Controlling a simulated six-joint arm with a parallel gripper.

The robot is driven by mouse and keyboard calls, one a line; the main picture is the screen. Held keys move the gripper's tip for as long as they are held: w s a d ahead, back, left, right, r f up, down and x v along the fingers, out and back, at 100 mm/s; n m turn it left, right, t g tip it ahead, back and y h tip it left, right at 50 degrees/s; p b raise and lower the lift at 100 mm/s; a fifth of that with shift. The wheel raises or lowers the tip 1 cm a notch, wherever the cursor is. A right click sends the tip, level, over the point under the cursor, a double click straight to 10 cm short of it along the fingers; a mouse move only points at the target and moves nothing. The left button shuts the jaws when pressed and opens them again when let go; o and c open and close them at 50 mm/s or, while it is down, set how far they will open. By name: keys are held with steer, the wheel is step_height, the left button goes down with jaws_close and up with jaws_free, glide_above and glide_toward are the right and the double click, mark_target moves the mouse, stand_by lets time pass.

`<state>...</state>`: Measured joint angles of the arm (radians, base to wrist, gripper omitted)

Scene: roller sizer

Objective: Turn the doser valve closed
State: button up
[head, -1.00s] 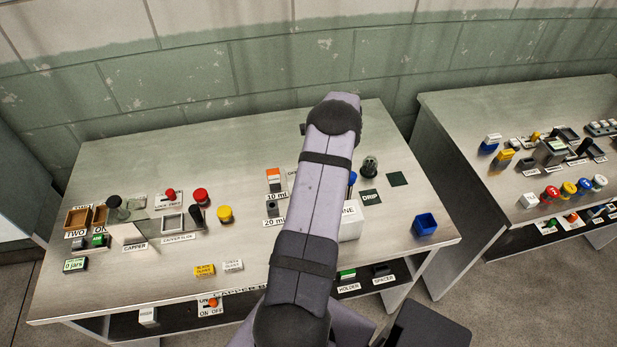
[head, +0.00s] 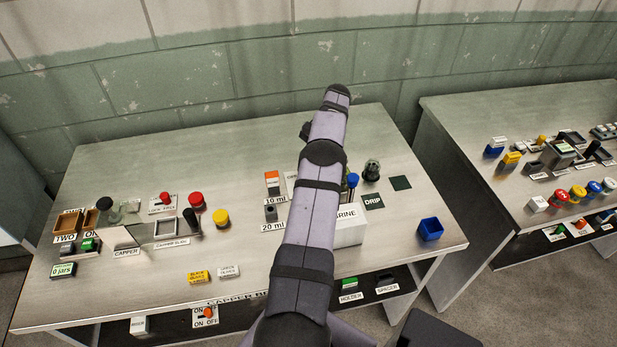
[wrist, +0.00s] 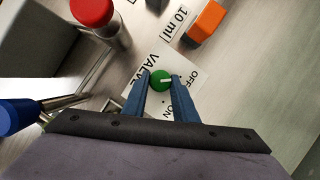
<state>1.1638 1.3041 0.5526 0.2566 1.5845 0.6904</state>
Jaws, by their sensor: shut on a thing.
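The doser valve is a small green knob (wrist: 160,80) with a white pointer mark, on a white plate (wrist: 140,75) lettered VALVE, OFF and ON. In the wrist view the mark points right, toward the OFF lettering. My gripper (wrist: 159,82) has its two blue fingers on either side of the knob and is shut on it. In the head view my arm hides both the knob and the gripper.
A red-capped cylinder (wrist: 92,12) and an orange block (wrist: 207,18) by the 10 ml label stand near the valve. A blue-topped lever (wrist: 18,117) and a grey box (wrist: 35,50) are at left. A blue cup (head: 430,229) stands at the table's right.

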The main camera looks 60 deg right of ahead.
steer(key=shift+n, duration=0.4)
stand_by(0.3)
steer(key=o, duration=1)
steer(key=shift+o, duration=0.2)
step_height(320, 180, up, 8)
steer(key=shift+r+p, duration=0.15)
steer(key=shift+p, duration=0.55)
steer(key=shift+r+p, duration=0.9)
steer(key=shift+w+a, duration=0.1)
